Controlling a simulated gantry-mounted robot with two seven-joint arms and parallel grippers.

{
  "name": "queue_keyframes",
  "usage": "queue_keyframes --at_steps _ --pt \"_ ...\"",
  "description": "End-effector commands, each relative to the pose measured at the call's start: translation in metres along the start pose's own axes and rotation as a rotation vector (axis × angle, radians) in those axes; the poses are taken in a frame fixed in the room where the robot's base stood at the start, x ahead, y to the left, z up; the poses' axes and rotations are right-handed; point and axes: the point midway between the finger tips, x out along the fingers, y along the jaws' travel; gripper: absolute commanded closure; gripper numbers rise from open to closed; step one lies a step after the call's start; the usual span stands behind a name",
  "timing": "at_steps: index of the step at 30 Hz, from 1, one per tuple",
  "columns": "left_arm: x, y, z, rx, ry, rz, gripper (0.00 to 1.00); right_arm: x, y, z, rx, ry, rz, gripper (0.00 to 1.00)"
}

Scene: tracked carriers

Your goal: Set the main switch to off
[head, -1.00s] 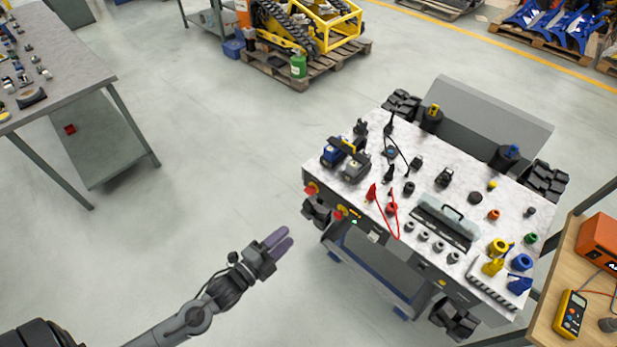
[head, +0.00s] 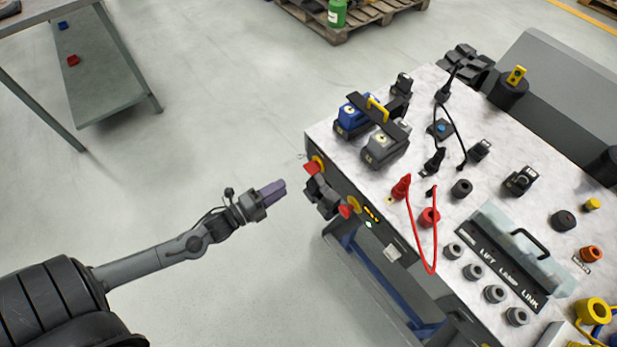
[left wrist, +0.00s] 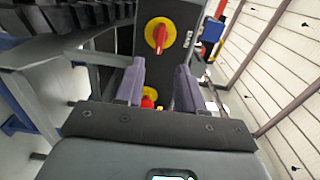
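Two red-and-yellow controls sit on the dark end panel of the carrier. One is a red handle on a yellow disc (head: 314,165) near the corner; the other (head: 347,208) is farther along the panel. In the left wrist view, a rotary switch with a red handle on a yellow disc (left wrist: 160,36) shows beyond the fingers, its handle roughly upright in the picture. A second red-and-yellow control (left wrist: 149,99) is partly hidden behind my gripper. I cannot read which is the main switch. My left gripper (head: 273,191) is open and empty, short of the panel. My right gripper is not in view.
A black track unit (head: 322,197) juts out at the panel. The carrier's top (head: 330,135) holds blue and grey batteries (head: 352,117), a red cable (head: 432,265) and several plugs. A grey table (head: 40,12) stands at upper left. Clear floor lies between it and the carrier.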

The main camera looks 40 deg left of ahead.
Motion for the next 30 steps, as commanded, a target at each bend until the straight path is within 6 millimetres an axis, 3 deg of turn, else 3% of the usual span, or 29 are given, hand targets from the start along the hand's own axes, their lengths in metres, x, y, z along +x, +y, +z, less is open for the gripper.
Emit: queue_keyframes --at_steps 7,21,30 --pt "0.02 0.004 0.001 0.001 -0.001 -0.006 0.62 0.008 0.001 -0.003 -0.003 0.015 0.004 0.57" --pt "0.091 0.004 0.001 0.0 -0.001 -0.004 0.62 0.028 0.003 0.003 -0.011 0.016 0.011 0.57" --pt "0.108 0.003 0.0 0.0 -0.001 -0.002 0.62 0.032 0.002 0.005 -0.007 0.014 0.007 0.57"
